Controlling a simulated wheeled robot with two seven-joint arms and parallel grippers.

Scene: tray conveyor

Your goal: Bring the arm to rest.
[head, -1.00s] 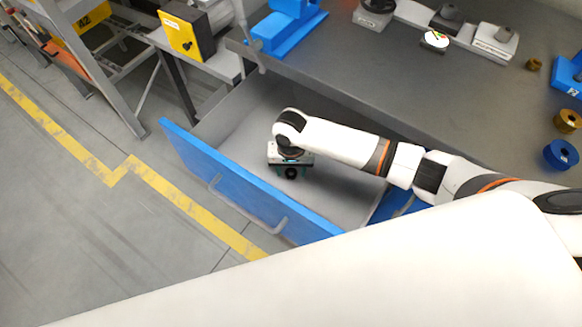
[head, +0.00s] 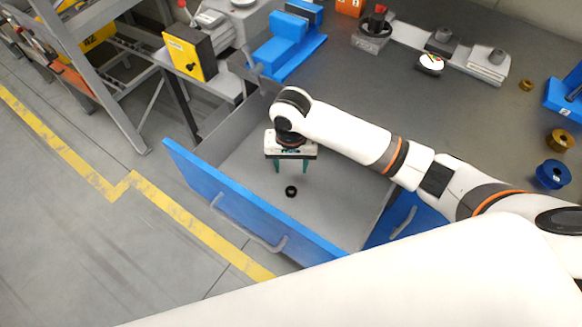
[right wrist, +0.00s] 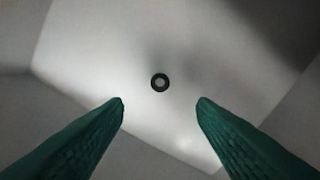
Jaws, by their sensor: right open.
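My right gripper (head: 291,170) is open and empty above the inside of an open drawer with a blue front (head: 240,205). A small black ring (head: 291,191) lies on the drawer's grey floor below the gripper. In the right wrist view the two green fingers (right wrist: 161,103) are spread apart, and the ring (right wrist: 160,83) lies beyond them on the pale floor, clear of both. My left gripper is not in view.
The grey workbench (head: 440,120) bears a blue fixture (head: 285,45), a gauge (head: 431,62) and blue (head: 553,174) and brown (head: 560,139) spools. A yellow-fronted box (head: 186,55) stands at the left. The floor with a yellow line (head: 130,185) is clear.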

